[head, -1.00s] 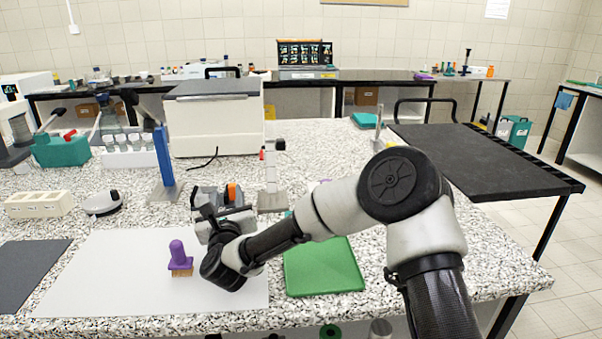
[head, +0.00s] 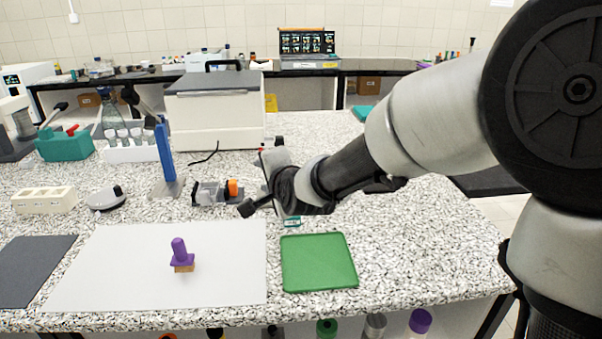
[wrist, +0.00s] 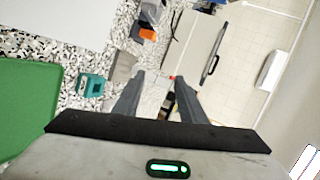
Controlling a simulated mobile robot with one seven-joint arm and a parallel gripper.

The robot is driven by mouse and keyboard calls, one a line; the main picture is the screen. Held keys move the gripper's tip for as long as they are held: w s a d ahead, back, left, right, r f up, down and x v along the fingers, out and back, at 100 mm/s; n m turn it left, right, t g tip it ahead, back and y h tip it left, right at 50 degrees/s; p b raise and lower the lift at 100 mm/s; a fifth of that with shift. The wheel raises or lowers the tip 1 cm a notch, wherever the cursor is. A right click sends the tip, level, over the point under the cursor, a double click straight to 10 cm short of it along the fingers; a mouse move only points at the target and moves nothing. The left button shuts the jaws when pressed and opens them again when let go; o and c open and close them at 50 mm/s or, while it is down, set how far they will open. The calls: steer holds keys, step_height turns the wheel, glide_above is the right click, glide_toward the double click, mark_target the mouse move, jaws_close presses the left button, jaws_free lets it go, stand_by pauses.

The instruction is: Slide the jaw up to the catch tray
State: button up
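A small grey device with an orange part (head: 232,188) lies on the speckled bench, left of my gripper. It is the likeliest place for the jaw, but I cannot make out a jaw. It shows in the wrist view (wrist: 148,33) near the top. A green shallow tray (head: 318,262) lies flat at the front; I cannot tell if it is the catch tray. It also shows at the left in the wrist view (wrist: 25,105). My gripper (wrist: 158,78) is open and empty, fingers apart above the bench. In the head view its dark fingertip (head: 246,208) is just right of the device.
A teal box (wrist: 91,86) is near my gripper. A blue upright stand (head: 164,153) is to the left, and a large white machine (head: 215,120) is behind. A purple-handled stamp (head: 180,255) stands on the white sheet (head: 120,265). The bench right of the green tray is clear.

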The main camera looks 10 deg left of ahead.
steer(key=s+d+r+n+g+h, duration=0.1)
steer(key=s+d+r+n+h, duration=0.1)
steer(key=d, duration=0.6)
steer(key=shift+s+n+p, duration=0.4)
steer(key=shift+n, duration=0.2)
